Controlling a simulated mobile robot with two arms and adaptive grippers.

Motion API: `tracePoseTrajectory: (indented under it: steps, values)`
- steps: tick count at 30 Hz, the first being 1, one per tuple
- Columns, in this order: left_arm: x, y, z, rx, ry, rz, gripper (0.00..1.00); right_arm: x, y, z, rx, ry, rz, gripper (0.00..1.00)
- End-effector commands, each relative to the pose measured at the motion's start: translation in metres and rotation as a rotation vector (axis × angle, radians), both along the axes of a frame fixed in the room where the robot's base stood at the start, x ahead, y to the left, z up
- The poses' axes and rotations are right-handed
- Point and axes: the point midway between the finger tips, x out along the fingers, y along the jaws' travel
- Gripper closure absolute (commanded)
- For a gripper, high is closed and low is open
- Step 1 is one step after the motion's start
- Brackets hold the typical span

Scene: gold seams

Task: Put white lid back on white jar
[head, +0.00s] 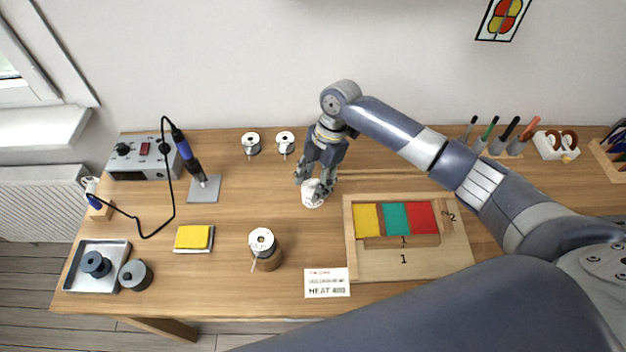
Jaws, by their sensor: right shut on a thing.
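The white jar (311,201) stands on the wooden table, just left of the wooden tray. My right gripper (314,185) reaches down over it from behind, with its fingers at the jar's top. It is shut on a small white thing at the jar's mouth, which looks like the white lid. The fingers partly hide it, and I cannot tell whether the lid touches the jar or is just above it. No other white lid shows on the table. My left gripper is not in view.
A wooden tray (407,264) with coloured panes lies right of the jar. A soldering iron (188,155) is at left. The table between is clear.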

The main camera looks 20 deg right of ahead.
Motion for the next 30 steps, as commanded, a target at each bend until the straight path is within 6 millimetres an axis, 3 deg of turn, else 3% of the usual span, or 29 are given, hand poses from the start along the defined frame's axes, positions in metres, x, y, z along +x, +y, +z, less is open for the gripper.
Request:
tracePoseTrajectory:
  steps: [30]
  values:
    - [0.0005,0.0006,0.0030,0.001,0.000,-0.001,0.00,-0.0012,-0.0006,-0.0059,-0.002,0.003,0.000,0.71]
